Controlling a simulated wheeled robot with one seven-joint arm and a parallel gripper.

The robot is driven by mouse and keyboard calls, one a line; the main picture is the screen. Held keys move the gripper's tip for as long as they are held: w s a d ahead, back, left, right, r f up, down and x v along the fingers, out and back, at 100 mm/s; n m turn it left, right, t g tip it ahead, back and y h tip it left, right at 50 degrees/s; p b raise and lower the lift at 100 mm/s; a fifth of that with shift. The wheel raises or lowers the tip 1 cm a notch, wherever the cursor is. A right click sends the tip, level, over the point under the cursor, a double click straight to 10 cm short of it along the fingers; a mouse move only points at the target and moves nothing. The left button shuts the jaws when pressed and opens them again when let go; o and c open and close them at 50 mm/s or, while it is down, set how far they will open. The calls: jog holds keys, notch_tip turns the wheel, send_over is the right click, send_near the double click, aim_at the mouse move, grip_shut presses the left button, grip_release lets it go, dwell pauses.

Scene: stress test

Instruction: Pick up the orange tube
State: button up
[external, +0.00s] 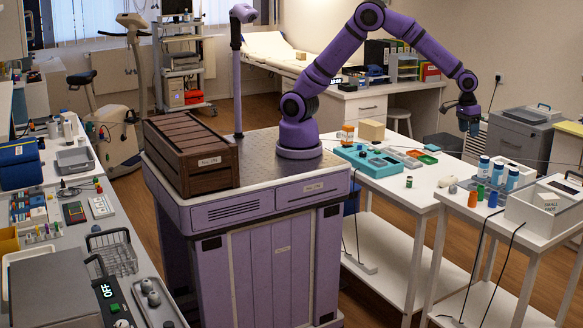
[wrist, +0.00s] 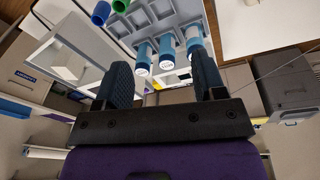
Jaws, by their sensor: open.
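A small orange tube (external: 473,199) stands upright on the right-hand white table, near its front left edge, in the external view. A green tube (external: 480,192) and a blue tube (external: 493,199) stand close by it. My gripper (external: 468,128) hangs in the air above the left part of that table, well above the tubes and apart from them. In the wrist view my gripper (wrist: 160,68) has its two dark fingers spread with nothing held between them. The wrist view shows the blue tube (wrist: 101,13) and the green tube (wrist: 122,5) at its top; I cannot see the orange tube there.
Several blue-and-white bottles (external: 497,172) stand behind the tubes, also in the wrist view (wrist: 167,53). A white bin (external: 528,215) stands to their right. A pale cylinder (external: 447,181) lies left of the tubes. A teal tray (external: 352,155) sits on the neighbouring table.

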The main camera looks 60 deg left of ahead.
jog(key=m, duration=0.1)
send_over(474, 198)
jog(key=a, duration=0.1)
notch_tip(474, 198, down, 11)
jog(key=shift+y, duration=0.3)
jog(key=f, duration=0.3)
jog(key=w+f, duration=0.1)
jog(key=f, duration=0.2)
jog(key=shift+w, duration=0.15)
jog(key=shift+f, duration=2.55)
jog(key=c, duration=1)
jog(key=shift+r, duration=0.1)
